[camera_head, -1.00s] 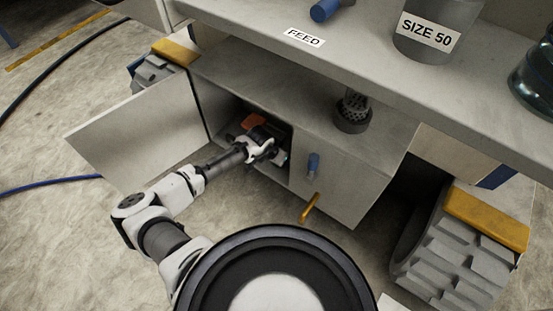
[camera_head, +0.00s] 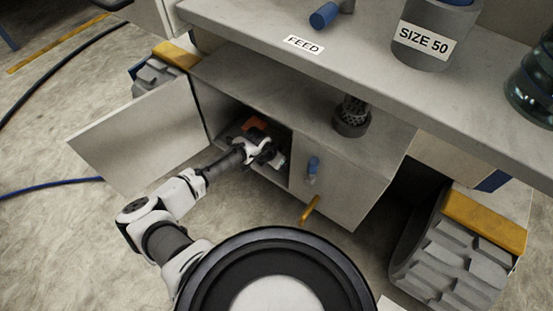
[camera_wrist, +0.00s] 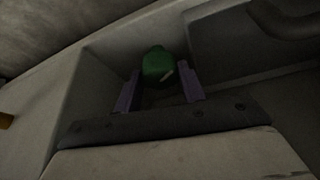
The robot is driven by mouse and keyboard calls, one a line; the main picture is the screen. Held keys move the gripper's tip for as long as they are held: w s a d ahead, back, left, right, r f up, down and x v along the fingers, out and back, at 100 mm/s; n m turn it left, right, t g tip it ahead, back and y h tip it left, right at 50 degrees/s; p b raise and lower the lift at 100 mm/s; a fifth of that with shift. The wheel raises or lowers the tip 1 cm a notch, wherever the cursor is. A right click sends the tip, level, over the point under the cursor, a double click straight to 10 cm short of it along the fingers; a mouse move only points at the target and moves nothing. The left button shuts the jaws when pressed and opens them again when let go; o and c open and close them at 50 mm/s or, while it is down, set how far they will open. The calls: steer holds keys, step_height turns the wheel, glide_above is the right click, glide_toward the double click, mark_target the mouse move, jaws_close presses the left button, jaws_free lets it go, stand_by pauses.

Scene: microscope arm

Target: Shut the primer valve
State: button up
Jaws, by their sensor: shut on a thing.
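My gripper (camera_head: 270,155) reaches into the open cabinet under the bench. In the wrist view its two purple-grey fingers (camera_wrist: 160,92) stand on either side of a green rounded knob (camera_wrist: 157,64) with a pale mark on it. The gripper is shut on this knob. The knob sits in a dim grey recess, and what lies beneath it is hidden. No label shows that this knob is the primer valve. In the head view my gripper and wrist cover the knob.
The cabinet door (camera_head: 140,135) stands open at the left. An orange-red part (camera_head: 255,124) lies behind my gripper inside. A FEED label (camera_head: 303,44) is on the shelf above.

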steer(key=shift+m+g+h, duration=0.3)
steer(key=shift+m+g, duration=0.2)
steer(key=shift+m, duration=0.9)
steer(key=o, duration=1)
steer(key=shift+n, duration=0.3)
